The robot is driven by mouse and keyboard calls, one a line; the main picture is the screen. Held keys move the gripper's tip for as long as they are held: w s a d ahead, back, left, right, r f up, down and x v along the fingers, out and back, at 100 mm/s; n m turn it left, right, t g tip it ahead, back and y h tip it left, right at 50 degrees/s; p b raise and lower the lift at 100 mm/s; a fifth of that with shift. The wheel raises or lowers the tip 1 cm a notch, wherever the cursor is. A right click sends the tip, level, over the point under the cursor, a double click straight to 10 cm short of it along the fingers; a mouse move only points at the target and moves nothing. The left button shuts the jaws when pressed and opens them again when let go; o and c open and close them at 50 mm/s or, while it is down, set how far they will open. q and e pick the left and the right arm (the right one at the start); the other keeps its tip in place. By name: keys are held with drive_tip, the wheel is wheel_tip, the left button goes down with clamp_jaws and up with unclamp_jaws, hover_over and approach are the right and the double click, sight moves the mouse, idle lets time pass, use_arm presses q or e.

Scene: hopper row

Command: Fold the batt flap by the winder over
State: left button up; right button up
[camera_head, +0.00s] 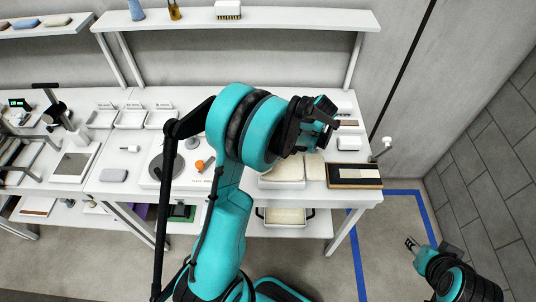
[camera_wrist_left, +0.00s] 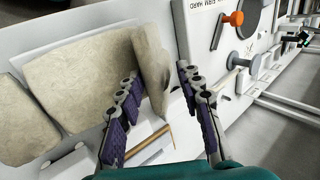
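A pale, felt-like batt (camera_head: 283,173) lies on the table beyond my left arm, partly hidden by it. In the left wrist view the batt (camera_wrist_left: 85,80) lies flat, and a flap (camera_wrist_left: 152,62) stands up at its right edge. My left gripper (camera_wrist_left: 158,75) is open, its purple-padded fingers on either side of the flap. The flap is close to the left finger, with a gap to the right one; I cannot tell whether it touches. In the head view my left gripper (camera_head: 318,125) hangs over the batt. My right gripper (camera_head: 411,244) is away from the table, too small to read.
An orange knob (camera_head: 199,165) and a round grey plate (camera_head: 167,165) are left of the batt. A dark board with a pale strip (camera_head: 354,175) and a crank post (camera_head: 380,150) stand at the right end. Small trays (camera_head: 131,118) line the back. The floor at right is clear.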

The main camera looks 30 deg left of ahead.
use_arm(q)
drive_tip(key=v, duration=1)
drive_tip(key=shift+r, duration=0.25)
drive_tip(key=shift+d, duration=0.15)
